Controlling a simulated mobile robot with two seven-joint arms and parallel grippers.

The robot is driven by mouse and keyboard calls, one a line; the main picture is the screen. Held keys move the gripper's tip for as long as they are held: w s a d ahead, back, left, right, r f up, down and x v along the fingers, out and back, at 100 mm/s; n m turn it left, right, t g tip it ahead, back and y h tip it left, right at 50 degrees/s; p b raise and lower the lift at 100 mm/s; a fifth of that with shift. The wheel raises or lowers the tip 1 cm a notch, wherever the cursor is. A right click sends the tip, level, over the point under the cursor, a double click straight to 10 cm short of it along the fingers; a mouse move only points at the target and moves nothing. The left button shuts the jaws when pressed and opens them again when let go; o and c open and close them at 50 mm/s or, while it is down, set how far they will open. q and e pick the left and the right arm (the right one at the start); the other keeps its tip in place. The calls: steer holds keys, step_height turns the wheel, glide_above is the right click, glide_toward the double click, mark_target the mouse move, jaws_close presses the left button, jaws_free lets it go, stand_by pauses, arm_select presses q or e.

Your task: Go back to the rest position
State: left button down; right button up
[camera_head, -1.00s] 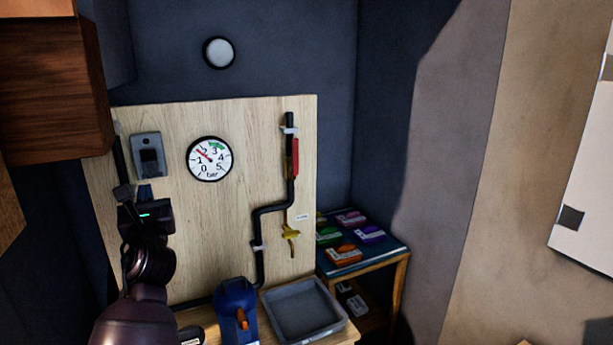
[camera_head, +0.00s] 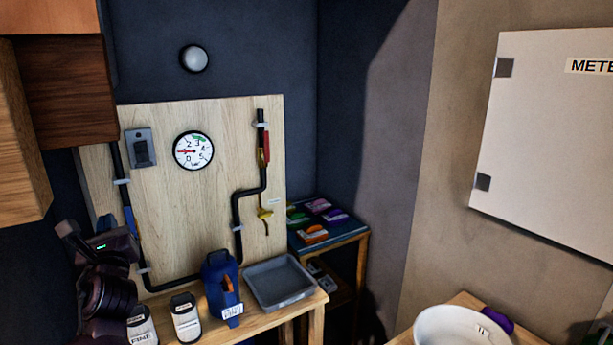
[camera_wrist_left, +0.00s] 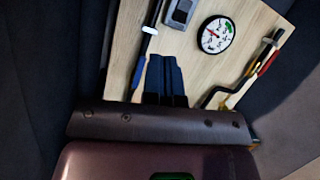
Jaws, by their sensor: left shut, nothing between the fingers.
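My left gripper (camera_head: 106,222) is at the left of the head view, in front of the left edge of the wooden board (camera_head: 212,230). Its arm comes up from the lower left and hides part of the gripper. In the left wrist view its two blue fingers (camera_wrist_left: 165,72) are together, with nothing between them. They point toward the board and touch nothing that I can make out. My right gripper is out of view.
The board carries a round gauge (camera_head: 193,150) and black pipes with a red-handled valve (camera_head: 266,148). A blue jug (camera_head: 220,285), pale containers (camera_head: 186,318) and a grey tray (camera_head: 280,302) stand on the bench below. A white basin (camera_head: 462,328) is at the lower right.

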arm_select(q)
steer(key=s+d+f+n+g+h, duration=0.15)
steer(key=s+f+n+h, duration=0.35)
steer(key=f, duration=0.6)
steer(key=s+d+f+n+g+h, duration=0.1)
steer(key=s+d+f+n, duration=0.4)
steer(key=f, duration=0.6)
steer(key=s+d+f+n+g+h, duration=0.2)
steer(key=s+f+n, duration=0.6)
steer(key=s, duration=0.1)
steer(key=s+d+f+n+g+h, duration=0.2)
steer(key=s+f+n+g, duration=0.1)
steer(key=s+f+n, duration=0.6)
steer(key=shift+s+d, duration=0.3)
steer(key=shift+d, duration=0.1)
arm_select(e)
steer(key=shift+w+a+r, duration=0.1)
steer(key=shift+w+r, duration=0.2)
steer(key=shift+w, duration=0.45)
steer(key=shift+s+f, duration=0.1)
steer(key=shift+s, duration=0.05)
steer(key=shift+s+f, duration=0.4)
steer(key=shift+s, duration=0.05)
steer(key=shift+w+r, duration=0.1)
